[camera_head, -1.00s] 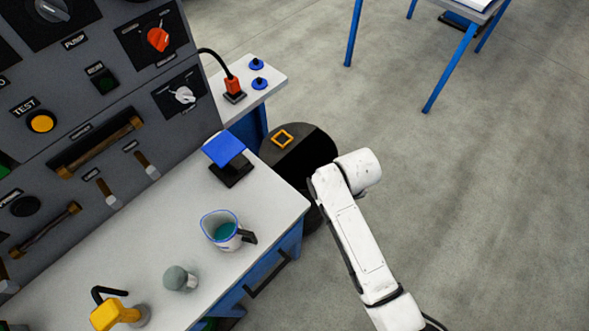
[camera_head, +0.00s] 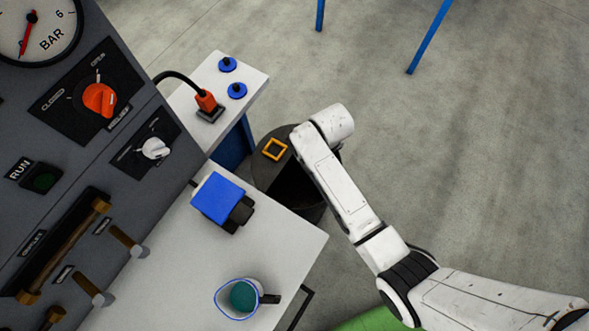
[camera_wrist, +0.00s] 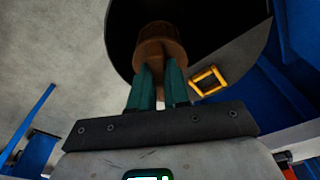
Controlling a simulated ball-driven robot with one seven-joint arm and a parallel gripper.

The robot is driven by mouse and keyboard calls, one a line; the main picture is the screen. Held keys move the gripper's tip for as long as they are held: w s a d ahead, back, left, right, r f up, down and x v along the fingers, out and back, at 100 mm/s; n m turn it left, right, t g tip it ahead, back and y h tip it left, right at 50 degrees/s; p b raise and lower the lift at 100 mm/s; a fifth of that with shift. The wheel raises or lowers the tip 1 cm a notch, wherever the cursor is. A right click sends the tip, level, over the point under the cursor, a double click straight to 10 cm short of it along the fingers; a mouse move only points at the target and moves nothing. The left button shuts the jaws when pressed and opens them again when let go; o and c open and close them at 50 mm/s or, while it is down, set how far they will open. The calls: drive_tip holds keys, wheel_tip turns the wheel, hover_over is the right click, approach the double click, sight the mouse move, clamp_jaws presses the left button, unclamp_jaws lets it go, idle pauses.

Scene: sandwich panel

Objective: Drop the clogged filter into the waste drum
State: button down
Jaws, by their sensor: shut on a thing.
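The clogged filter, a brown ribbed cylinder (camera_wrist: 161,44), shows in the wrist view between the teal fingers of my gripper (camera_wrist: 159,72), which is shut on it. Behind the filter is the dark round opening of the waste drum (camera_wrist: 238,68). The filter lines up with the opening in this view; its height above the rim is hard to tell. In the head view the drum (camera_head: 268,172) stands on the floor beyond the bench, half covered by a lid with a yellow square handle (camera_head: 275,149). My arm hides the gripper and filter there.
The white bench (camera_head: 170,270) is left of the drum and holds a blue-topped stand (camera_head: 218,198) and a jug (camera_head: 237,298). A side table (camera_head: 258,84) with an orange plug (camera_head: 207,102) stands behind. The floor to the right is open.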

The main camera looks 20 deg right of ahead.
wheel_tip(320, 180, down, 5)
drive_tip(key=b, duration=0.4)
drive_tip(key=shift+r, duration=0.1)
drive_tip(key=c, duration=1)
unclamp_jaws()
drive_tip(key=r, duration=0.3)
drive_tip(key=s+r, duration=0.1)
drive_tip(key=r, duration=0.3)
drive_tip(key=r+p, duration=0.1)
drive_tip(key=r, duration=0.2)
drive_tip(key=shift+s+d+r, duration=0.1)
drive_tip(key=shift+s+r, duration=0.1)
drive_tip(key=shift+r, duration=0.2)
